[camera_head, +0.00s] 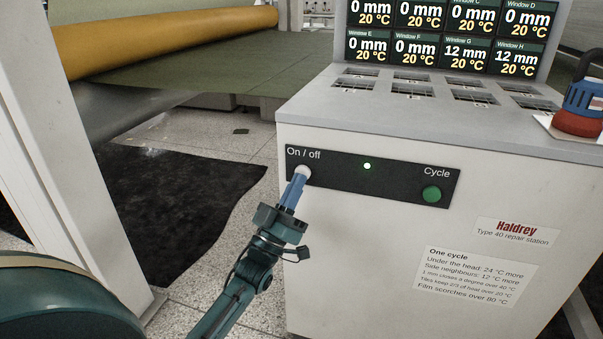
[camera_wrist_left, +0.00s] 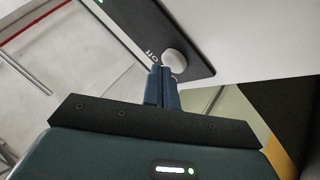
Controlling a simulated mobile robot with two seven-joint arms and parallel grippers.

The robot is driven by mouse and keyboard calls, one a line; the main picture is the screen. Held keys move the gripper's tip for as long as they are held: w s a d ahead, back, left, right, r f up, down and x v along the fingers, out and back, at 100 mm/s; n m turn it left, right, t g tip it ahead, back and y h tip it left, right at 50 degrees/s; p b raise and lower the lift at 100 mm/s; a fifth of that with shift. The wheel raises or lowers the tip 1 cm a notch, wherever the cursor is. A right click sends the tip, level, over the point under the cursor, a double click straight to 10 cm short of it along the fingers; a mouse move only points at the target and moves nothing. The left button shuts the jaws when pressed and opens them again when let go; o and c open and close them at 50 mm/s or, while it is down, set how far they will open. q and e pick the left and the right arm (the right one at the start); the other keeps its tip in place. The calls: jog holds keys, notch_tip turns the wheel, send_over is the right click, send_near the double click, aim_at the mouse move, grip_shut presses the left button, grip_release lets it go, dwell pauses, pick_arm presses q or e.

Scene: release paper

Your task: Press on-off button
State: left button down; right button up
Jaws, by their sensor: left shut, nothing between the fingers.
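The white round on-off button (camera_head: 303,171) sits under the "On / off" label at the left end of a black panel (camera_head: 335,177) on the front of a grey-white cabinet. My left gripper (camera_head: 297,181) is shut and empty, its blue fingertips right at the button's lower edge in the head view. In the left wrist view the button (camera_wrist_left: 174,61) shows just beyond the shut fingertips (camera_wrist_left: 161,68). I cannot tell whether they touch it. My right gripper is not in view.
A green Cycle button (camera_head: 432,194) is at the panel's right end. A display (camera_head: 447,38) with temperature readings stands on the cabinet (camera_head: 380,270). A red and blue tool (camera_head: 582,105) is at the right edge. A white post (camera_head: 95,150) and roller (camera_head: 160,42) are left.

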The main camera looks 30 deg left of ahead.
pick_arm(q)
jog(key=s+d+p, duration=0.1)
jog(key=s+p, duration=0.2)
jog(key=s, duration=0.3)
jog(key=shift+d+y, duration=0.2)
jog(key=shift+y, duration=0.1)
jog(key=shift+r+p, duration=0.15)
jog(key=shift+p, duration=0.15)
